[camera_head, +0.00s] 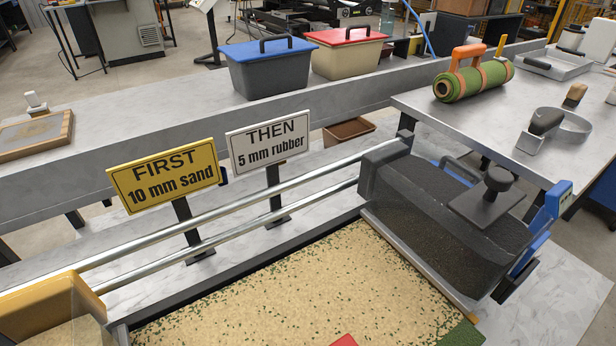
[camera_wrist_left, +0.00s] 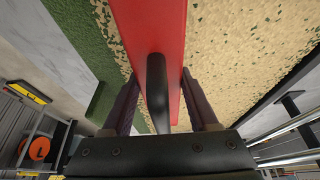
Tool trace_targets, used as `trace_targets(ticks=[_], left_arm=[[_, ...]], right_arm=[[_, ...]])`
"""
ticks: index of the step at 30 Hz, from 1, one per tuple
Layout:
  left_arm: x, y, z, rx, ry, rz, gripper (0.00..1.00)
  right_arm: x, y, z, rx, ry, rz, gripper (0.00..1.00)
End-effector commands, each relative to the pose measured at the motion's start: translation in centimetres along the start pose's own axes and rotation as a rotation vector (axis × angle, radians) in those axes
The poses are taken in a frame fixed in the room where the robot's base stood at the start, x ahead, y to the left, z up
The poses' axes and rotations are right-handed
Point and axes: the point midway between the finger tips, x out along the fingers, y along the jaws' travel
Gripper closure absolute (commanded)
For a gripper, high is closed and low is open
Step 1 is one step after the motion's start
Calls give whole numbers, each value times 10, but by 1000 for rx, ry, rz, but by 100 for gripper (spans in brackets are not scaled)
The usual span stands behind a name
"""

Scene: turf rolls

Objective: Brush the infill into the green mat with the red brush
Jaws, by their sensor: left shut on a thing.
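The green mat is mostly covered by tan infill (camera_head: 300,285) with green tufts showing through. A bare green corner of the mat (camera_head: 463,336) shows at the lower right of the head view, and a green strip also shows in the left wrist view (camera_wrist_left: 80,35). The red brush (camera_wrist_left: 172,22) lies across the infill in the left wrist view; only a small red corner of it (camera_head: 345,340) shows at the bottom edge of the head view. My left gripper (camera_wrist_left: 158,98) is shut on the brush's dark handle. Its bristles are hidden. My right gripper is not in view.
A dark-filled hopper (camera_head: 430,215) sits on two metal rails (camera_head: 230,205) at the mat's right end. A yellow sand sign (camera_head: 165,177) and a white rubber sign (camera_head: 268,145) stand behind the rails. Lidded bins (camera_head: 268,72) and a green roll (camera_head: 475,80) are farther back.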

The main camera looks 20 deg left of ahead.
Motion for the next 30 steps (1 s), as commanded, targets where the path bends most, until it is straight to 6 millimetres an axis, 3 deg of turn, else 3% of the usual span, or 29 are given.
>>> trace_targets(ticks=[13, 24, 30], left_arm=[[0, 1, 8, -1, -13, 2, 96], [10, 2, -18, 0, -7, 1, 100], [10, 1, -21, 0, -3, 1, 100]], right_arm=[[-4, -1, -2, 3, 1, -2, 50], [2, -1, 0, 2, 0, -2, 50], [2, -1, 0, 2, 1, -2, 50]])
